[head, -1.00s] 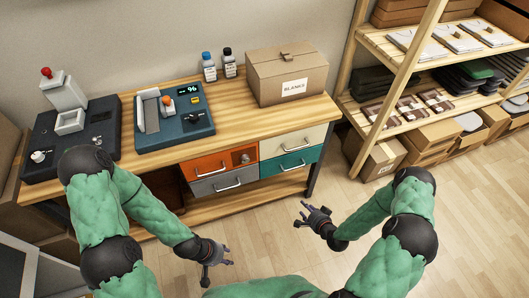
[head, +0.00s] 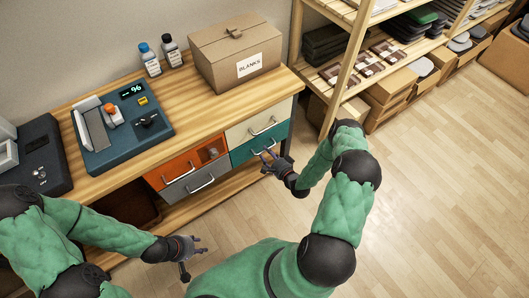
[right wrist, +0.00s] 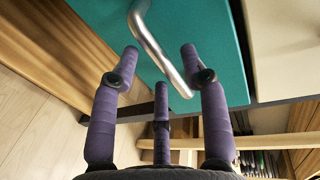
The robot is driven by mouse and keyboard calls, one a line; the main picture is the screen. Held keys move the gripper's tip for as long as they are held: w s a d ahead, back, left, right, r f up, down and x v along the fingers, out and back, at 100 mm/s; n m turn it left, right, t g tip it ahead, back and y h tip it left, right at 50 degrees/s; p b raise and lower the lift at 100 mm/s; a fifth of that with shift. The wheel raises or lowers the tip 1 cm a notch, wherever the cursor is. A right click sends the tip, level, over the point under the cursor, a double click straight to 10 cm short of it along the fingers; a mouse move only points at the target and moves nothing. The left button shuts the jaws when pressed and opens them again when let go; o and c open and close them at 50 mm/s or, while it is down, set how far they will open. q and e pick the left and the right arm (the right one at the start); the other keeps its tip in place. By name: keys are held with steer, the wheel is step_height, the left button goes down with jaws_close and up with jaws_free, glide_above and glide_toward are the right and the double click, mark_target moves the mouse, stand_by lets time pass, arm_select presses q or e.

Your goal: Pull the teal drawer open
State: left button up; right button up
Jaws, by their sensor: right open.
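The teal drawer (head: 244,152) is the lower right one of the drawers under the bench, and it looks shut. Its front (right wrist: 205,35) and metal bar handle (right wrist: 160,50) fill the top of the right wrist view. My right gripper (head: 268,158) is open in front of the teal drawer. In the right wrist view its purple fingers (right wrist: 160,70) stand either side of the handle's lower part, with no clear grip on it. My left gripper (head: 197,248) is away from the drawers, low over the floor, with fingers apart and nothing in them.
A cream drawer (head: 245,132) sits above the teal one; orange (head: 168,172) and grey (head: 179,192) drawers sit to its left. A box marked BLANKS (head: 235,55), two bottles (head: 160,58) and a teal press (head: 140,135) stand on the bench. A shelf post (head: 342,75) is right. The floor is clear.

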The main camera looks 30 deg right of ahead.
arm_select(q)
steer(key=shift+f, duration=0.4)
arm_select(e)
steer(key=shift+x, duration=1.25)
jaws_close()
steer(key=shift+s, duration=0.1)
